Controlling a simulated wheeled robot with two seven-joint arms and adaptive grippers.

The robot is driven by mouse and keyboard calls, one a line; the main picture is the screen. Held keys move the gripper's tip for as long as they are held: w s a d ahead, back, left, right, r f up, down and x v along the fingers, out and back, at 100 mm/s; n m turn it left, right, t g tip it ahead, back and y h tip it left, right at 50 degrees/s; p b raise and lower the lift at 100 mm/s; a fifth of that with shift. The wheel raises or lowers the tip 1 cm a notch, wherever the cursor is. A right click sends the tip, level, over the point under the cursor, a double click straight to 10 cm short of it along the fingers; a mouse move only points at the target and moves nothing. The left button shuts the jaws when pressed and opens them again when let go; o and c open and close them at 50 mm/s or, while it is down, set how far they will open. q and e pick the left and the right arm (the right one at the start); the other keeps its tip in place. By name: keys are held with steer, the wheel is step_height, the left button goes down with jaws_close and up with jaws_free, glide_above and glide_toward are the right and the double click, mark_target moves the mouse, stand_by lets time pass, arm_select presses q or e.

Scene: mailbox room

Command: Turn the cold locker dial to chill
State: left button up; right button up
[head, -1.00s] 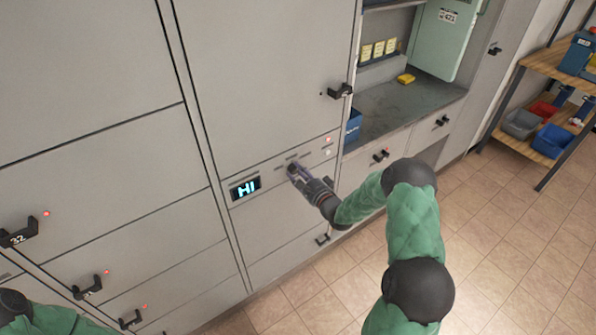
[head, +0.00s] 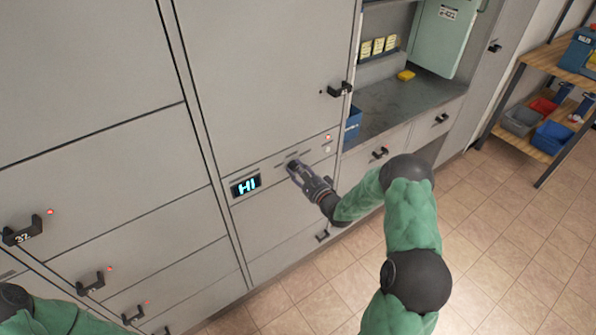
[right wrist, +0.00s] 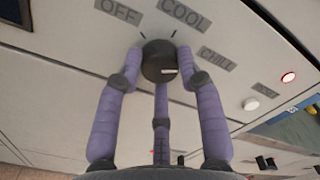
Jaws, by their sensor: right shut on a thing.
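The cold locker dial (right wrist: 158,60) is a dark round knob with a short white mark on its lower right in the right wrist view. Labels OFF (right wrist: 118,11), COOL (right wrist: 184,14) and CHILL (right wrist: 216,59) run around it. My right gripper (right wrist: 160,66) is shut on the dial, a purple finger on each side and a third below. In the head view the right gripper (head: 294,169) largely covers the dial at the locker's control strip. A display (head: 246,187) left of it reads HI. My left gripper is out of view; only part of its arm shows at bottom left.
A red light (right wrist: 288,77) and a white button (right wrist: 250,104) sit right of the dial. Locker handles (head: 340,89) stick out from the doors. A counter (head: 400,108) and a shelf rack (head: 545,68) with bins stand to the right. The tiled floor is clear.

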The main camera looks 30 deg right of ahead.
steer(key=o, duration=1.2)
steer(key=shift+c, duration=0.2)
steer(key=s, duration=1.2)
steer(key=shift+d, duration=0.45)
